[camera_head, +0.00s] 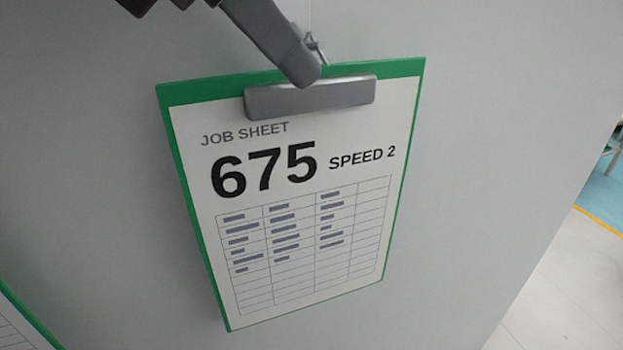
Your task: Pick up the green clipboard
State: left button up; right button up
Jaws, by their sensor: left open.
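The green clipboard (415,80) hangs upright against a grey wall. Its sheet reads "JOB SHEET 675 SPEED 2" above a printed table. A grey clip (345,93) sits at its top edge, with a small metal hook (315,45) just above. My left gripper (303,68) comes in from the top left and is open. One grey finger overlaps the top edge and the clip in the picture; I cannot tell whether it touches. The other finger is not clearly seen. My right gripper is out of view.
Part of another green-edged clipboard (30,318) with a sheet shows at the lower left corner. The grey wall (500,150) around the clipboard is bare. At the right, past the wall's edge, there is pale floor (575,285) with a yellow line and a blue area.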

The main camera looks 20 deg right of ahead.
pick_arm(q)
jog(key=w+d+f, duration=0.1)
jog(key=d+f+p, duration=0.1)
jog(key=shift+w+d+f, duration=0.1)
jog(key=shift+w+f, duration=0.2)
jog(key=shift+w, duration=0.05)
jog(key=shift+f, duration=0.1)
jog(key=shift+s, duration=0.15)
jog(key=c, duration=0.7)
jog(key=shift+c, duration=1.2)
grip_shut()
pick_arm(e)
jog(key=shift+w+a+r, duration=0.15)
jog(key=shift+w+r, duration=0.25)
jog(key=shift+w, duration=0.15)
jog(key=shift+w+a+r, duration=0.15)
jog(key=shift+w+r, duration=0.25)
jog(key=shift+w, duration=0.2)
